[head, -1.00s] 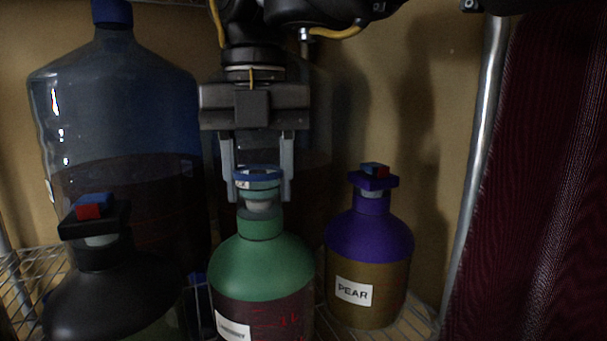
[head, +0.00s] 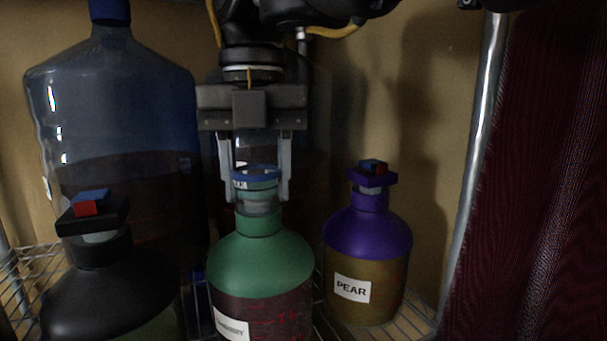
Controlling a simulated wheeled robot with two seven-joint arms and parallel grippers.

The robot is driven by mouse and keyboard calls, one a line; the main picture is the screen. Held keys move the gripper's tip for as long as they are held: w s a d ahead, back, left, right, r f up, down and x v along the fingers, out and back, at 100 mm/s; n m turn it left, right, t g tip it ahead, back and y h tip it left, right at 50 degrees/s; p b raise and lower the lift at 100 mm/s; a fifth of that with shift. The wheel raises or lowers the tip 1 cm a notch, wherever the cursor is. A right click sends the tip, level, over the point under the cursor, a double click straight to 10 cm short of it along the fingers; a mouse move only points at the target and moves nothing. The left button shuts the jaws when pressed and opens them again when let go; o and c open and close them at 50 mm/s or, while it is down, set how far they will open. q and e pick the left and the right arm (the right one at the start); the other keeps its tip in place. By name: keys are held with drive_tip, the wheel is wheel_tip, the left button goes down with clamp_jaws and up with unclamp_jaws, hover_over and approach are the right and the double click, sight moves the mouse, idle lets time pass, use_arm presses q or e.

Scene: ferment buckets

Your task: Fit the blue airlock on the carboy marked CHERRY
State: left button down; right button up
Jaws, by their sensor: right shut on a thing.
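My right gripper (head: 256,180) comes down from the top centre and is shut on the airlock (head: 257,184), a clear cup with a blue rim. One finger is on each side of it. The airlock is upright over the neck of a green-shouldered carboy (head: 260,262) with dark red contents. Its lower end is at the neck's mouth; I cannot tell whether it is seated or just above. The carboy's white label (head: 231,324) is at a slant and small; it seems to end in "RRY". My left gripper is not in view.
A purple carboy (head: 367,235) marked PEAR stands close at the right, and a black one (head: 105,290) at the front left. Both carry red-and-blue tops. A large clear bottle (head: 120,125) stands behind left. A metal post (head: 478,150) and dark red curtain (head: 535,180) bound the right.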

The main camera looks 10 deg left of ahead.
idle(0.4)
drive_tip(key=o, duration=1)
drive_tip(key=shift+o, duration=0.6)
drive_tip(key=o, duration=0.5)
drive_tip(key=shift+w, duration=0.1)
drive_tip(key=shift+r+p, duration=3.4)
drive_tip(key=shift+r, duration=0.05)
